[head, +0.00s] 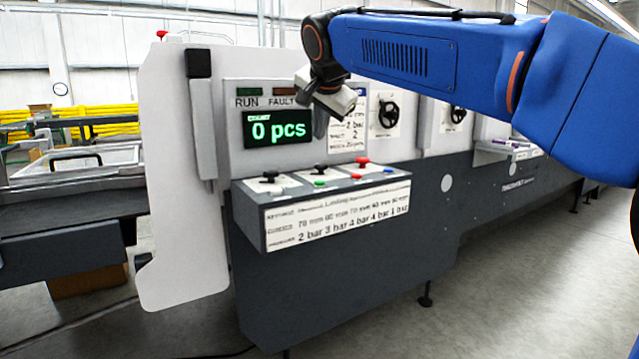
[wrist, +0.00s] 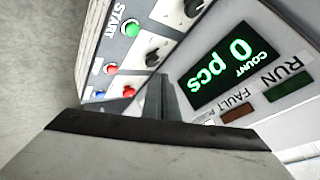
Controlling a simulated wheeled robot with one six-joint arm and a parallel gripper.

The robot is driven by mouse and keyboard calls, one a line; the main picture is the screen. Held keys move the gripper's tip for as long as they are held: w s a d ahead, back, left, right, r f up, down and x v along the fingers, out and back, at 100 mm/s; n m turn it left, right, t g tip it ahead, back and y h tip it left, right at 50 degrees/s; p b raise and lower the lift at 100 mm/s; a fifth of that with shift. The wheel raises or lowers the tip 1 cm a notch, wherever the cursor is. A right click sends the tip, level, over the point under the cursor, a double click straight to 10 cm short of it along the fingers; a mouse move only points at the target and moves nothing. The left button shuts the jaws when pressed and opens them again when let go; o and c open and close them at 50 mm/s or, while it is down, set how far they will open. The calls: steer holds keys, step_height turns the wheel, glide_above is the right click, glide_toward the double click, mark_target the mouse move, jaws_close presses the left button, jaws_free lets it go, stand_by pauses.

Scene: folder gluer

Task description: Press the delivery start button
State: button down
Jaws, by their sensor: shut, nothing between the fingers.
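A green button (head: 319,183) sits on the sloped top of the grey control box, in front of the middle black knob. In the wrist view the green button (wrist: 130,28) is at the upper left, beside a START label (wrist: 125,12). My gripper (head: 320,130) is shut and empty. It hangs above the box, in front of the right edge of the counter display, apart from the buttons. In the wrist view its dark fingers (wrist: 167,98) point up the picture at the centre. The green button is unobstructed in both views.
Near the green button are black knobs (head: 320,169), a red mushroom button (head: 361,160), a small red button (head: 357,177) and a blue button (head: 387,170). The display (head: 278,130) reads 0 pcs. A white guard panel (head: 180,200) stands left. Open floor lies in front of the machine.

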mark_target(320, 183)
steer(key=shift+f, duration=0.15)
steer(key=shift+f, duration=4.3)
